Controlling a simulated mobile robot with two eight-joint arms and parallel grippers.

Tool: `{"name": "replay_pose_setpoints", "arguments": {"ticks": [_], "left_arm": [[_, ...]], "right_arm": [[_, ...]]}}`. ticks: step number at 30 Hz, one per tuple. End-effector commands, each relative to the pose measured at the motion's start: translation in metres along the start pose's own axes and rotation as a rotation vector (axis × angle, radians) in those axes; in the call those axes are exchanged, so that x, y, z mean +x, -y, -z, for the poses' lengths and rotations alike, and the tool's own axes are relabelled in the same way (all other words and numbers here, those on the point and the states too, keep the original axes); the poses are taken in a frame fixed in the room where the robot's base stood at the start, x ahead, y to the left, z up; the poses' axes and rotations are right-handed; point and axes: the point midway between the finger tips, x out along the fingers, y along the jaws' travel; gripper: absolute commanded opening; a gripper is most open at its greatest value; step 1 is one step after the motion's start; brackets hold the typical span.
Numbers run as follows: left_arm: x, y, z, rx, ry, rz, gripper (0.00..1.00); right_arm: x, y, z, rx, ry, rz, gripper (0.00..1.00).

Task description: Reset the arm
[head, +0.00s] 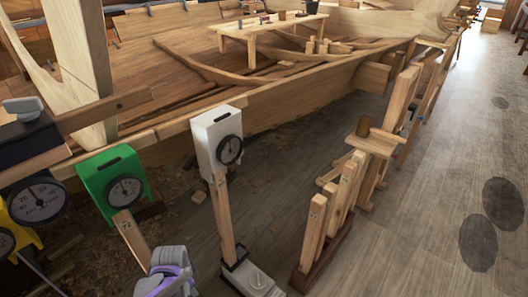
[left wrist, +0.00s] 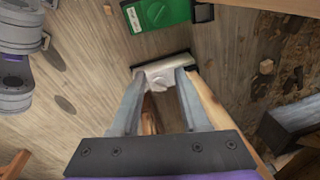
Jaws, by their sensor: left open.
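My left gripper (left wrist: 162,78) is in the left wrist view, its two grey fingers apart and pointing away from the camera. A pale grey piece on a black-edged base (left wrist: 162,68) shows at the fingertips. I cannot tell whether the fingers touch it, and nothing is clearly held. Wooden bars show between and beside the fingers. In the head view a grey and purple part of my arm (head: 170,282) shows at the bottom edge, and no fingertips are visible there. My right gripper is in neither view.
A white dial box (head: 217,140) tops a wooden post. A green dial box (head: 112,186) and yellow dial boxes (head: 38,203) stand left. The wooden hull (head: 270,97) spans the back. Wooden posts (head: 312,230) stand in the centre right. The right floor (head: 430,220) is clear.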

Motion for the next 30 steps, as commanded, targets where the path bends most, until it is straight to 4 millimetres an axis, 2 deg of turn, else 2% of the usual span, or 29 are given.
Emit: {"name": "replay_pose_setpoints", "arguments": {"ticks": [1, 6, 12, 18, 26, 27, 30], "left_arm": [[-0.02, -0.011, -0.002, -0.052, -0.009, 0.01, 0.45], [-0.071, -0.044, -0.012, -0.26, -0.048, 0.043, 0.45], [-0.114, -0.089, -0.032, -0.5, -0.102, 0.069, 0.45], [-0.134, -0.126, -0.052, -0.696, -0.154, 0.079, 0.45], [-0.141, -0.162, -0.073, -0.884, -0.209, 0.077, 0.45], [-0.156, -0.16, -0.072, -0.886, -0.212, 0.079, 0.45], [-0.185, -0.157, -0.071, -0.883, -0.219, 0.083, 0.45]], "right_arm": [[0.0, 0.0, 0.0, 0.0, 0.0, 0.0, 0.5], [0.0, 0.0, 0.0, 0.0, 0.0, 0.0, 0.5], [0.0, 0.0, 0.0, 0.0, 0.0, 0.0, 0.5], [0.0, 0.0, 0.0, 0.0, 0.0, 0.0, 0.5], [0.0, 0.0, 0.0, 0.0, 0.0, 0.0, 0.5], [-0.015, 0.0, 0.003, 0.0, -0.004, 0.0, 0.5], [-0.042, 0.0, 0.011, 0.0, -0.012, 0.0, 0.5]]}}
